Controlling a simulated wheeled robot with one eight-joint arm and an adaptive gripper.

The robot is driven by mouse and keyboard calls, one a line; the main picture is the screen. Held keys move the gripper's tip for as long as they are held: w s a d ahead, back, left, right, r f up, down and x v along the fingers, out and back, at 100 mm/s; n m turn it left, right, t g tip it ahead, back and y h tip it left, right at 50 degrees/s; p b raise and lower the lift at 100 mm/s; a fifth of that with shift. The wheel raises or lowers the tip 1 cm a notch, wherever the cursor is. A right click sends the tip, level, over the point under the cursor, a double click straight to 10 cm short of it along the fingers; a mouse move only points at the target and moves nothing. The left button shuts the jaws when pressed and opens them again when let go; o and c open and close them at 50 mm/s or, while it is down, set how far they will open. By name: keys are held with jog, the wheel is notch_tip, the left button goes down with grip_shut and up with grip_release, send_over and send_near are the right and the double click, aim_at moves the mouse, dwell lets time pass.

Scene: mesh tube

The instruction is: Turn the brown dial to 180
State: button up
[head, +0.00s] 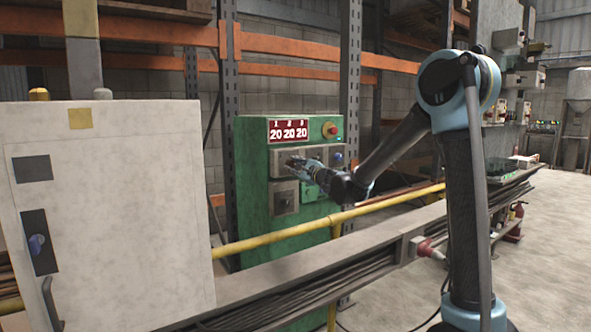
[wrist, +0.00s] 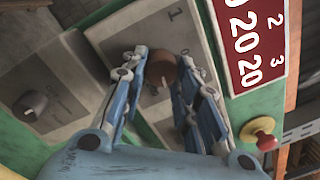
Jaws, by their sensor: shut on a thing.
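The brown dial (wrist: 162,70) sits on a grey plate (wrist: 118,32) on the green control cabinet (head: 253,165). My gripper (wrist: 163,60) is shut on the dial, with one blue and white finger on each side of it. In the head view my gripper (head: 297,163) reaches the cabinet front from the right, and the dial cannot be made out there. The red display (head: 289,131) above shows 20 in each of its three columns. It also shows, turned and cut off, in the wrist view (wrist: 250,45).
A grey knob (wrist: 30,102) sits on a plate of its own. A red button (wrist: 266,141) on a yellow base and a blue knob (head: 338,156) are also on the cabinet. A yellow rail (head: 280,235) crosses in front. A white cabinet (head: 110,200) stands at left.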

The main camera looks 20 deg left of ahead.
jog(key=shift+a, duration=0.1)
jog(key=o, duration=1)
jog(key=shift+o, duration=0.2)
jog(key=r+v, duration=0.1)
jog(key=v, duration=1.1)
jog(key=shift+f, duration=0.45)
jog(key=shift+w, duration=0.1)
